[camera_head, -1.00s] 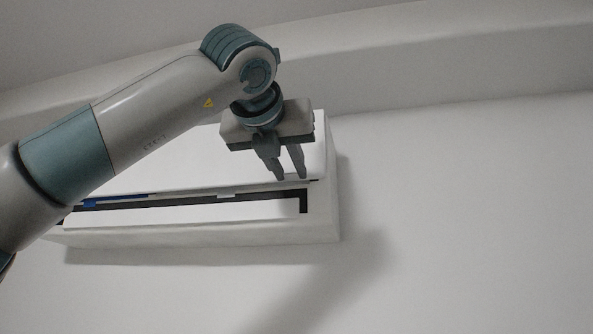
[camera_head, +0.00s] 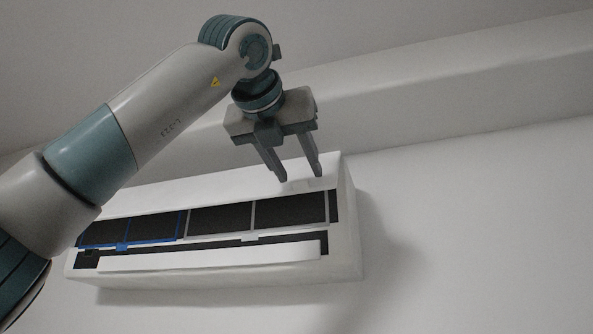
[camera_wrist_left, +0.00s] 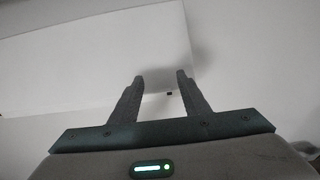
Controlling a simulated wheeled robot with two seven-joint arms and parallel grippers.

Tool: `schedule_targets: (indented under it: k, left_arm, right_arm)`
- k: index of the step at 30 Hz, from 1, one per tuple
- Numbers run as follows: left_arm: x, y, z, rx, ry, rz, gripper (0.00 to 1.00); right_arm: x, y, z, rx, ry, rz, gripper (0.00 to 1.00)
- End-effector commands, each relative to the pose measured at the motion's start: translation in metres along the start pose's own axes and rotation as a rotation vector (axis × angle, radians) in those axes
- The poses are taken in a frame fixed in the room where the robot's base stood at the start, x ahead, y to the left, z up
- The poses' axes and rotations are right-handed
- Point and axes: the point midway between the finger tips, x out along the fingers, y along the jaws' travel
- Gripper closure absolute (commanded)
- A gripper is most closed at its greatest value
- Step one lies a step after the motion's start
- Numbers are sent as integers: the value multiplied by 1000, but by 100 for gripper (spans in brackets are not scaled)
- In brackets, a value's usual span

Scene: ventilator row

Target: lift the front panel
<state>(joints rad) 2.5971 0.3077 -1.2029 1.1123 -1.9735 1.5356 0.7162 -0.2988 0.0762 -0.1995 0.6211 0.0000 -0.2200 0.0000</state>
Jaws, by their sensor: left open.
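The white front panel (camera_head: 215,191) of the wall unit is raised at its lower edge, leaving a wide opening under it. Dark filter mesh (camera_head: 222,218) with grey ribs and a blue frame at the left shows in that opening. My left gripper (camera_head: 299,179) is open, with its fingertips over the right part of the panel near its lower edge. I cannot tell whether they touch it. In the wrist view the fingers stand apart in front of the white panel (camera_wrist_left: 100,50). My right gripper is not in view.
The unit's white body (camera_head: 347,235) is fixed to a pale wall (camera_head: 480,230). A white flap (camera_head: 210,256) lies along its lower front. A ledge (camera_head: 450,95) runs above the unit. The wall to the right is clear.

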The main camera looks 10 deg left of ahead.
Motion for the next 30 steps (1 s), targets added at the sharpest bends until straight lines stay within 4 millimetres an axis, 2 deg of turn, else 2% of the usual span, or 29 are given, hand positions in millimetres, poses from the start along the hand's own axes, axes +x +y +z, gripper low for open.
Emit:
schedule_targets:
  k: [8, 14, 30]
  left_arm:
    - [-4, -1, -2, 0, 2, 0, 58]
    - [-24, -1, -3, 0, 1, -1, 58]
    - [-128, -1, -3, 0, 0, 0, 58]
  right_arm:
    - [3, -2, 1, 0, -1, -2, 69]
    - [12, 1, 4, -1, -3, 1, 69]
    - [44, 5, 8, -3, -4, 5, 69]
